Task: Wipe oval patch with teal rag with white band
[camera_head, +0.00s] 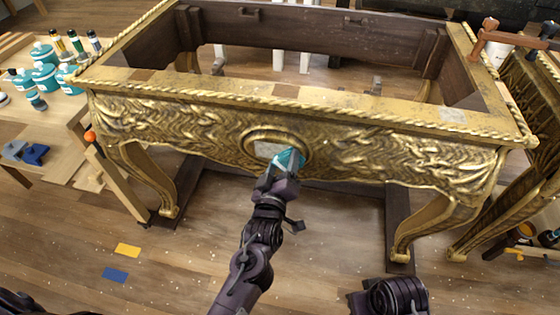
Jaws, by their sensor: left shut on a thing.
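My left gripper (283,172) is shut on the teal rag (291,158), which is bunched at its fingertips. The rag is at the right part of the oval medallion on the front of the gilt console (375,148), over or just in front of it. A pale patch (267,148) shows inside the oval's raised gilt rim, left of the rag. The rag hides part of the oval's lower right. I cannot tell whether the rag touches the surface. The rag's white band is too small to make out. My right gripper is not in view; only a dark part of my right arm shows at bottom right.
Another pale patch (452,115) lies on the console's top rim at right. A wooden bench (62,107) with teal jars (45,75) stands at left. A second gilt piece (520,150) is at right. Yellow (127,250) and blue (115,275) rectangles lie on the floor.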

